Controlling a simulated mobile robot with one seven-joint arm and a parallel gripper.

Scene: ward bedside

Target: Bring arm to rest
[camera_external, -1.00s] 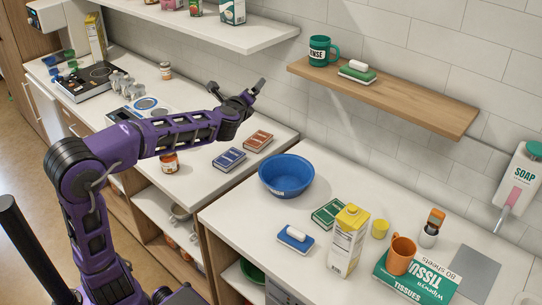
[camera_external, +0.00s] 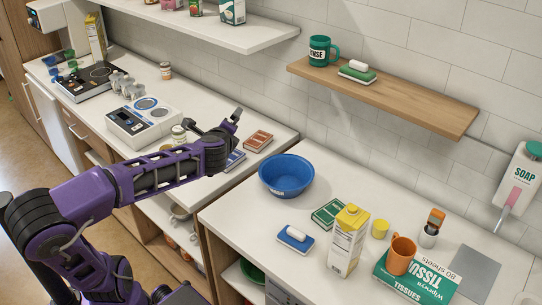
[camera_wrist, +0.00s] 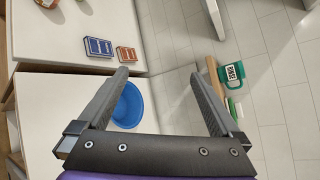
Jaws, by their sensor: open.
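My purple arm reaches in from the lower left in the external view. My gripper (camera_external: 232,121) is over the counter, left of and above the blue bowl (camera_external: 286,176). In the wrist view my gripper (camera_wrist: 162,82) has its two fingers wide apart with nothing between them. The blue bowl (camera_wrist: 127,106) shows there partly behind the left finger. The blue card box (camera_external: 235,160) is partly hidden by my arm in the external view. The red card box (camera_external: 258,140) lies just right of my gripper in that view.
A wooden shelf (camera_external: 400,98) on the wall holds a green mug (camera_external: 321,50) and a sponge (camera_external: 357,71).

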